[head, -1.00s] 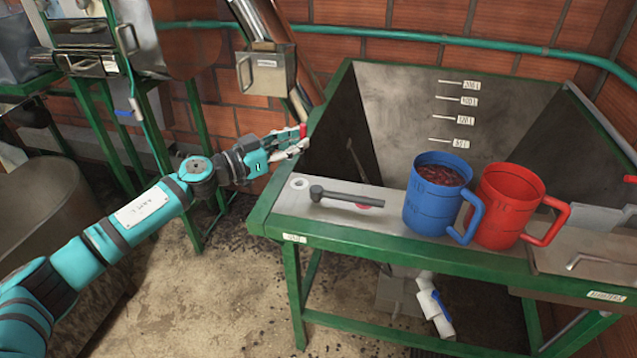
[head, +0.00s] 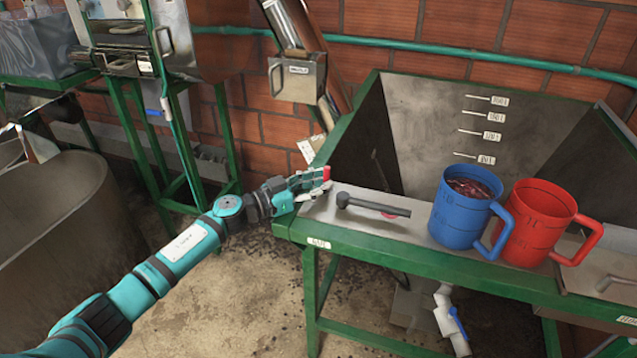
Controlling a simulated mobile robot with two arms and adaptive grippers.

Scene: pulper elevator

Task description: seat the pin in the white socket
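My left gripper (head: 318,183) reaches in from the left and is over the left end of the grey metal ledge. A small red piece, seemingly the pin (head: 327,173), shows at its fingertips, and the fingers appear closed on it. Most of the pin is hidden by the fingers. The white socket, a small ring on the left end of the ledge, is covered by the gripper now, so I cannot tell whether the pin touches it. My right gripper is not in view.
A dark grey handled tool (head: 374,206) lies just right of the gripper, over a red disc (head: 390,214). A blue mug (head: 458,222) with red contents and a red mug (head: 535,228) stand further right. The green-framed hopper (head: 430,125) opens behind the ledge.

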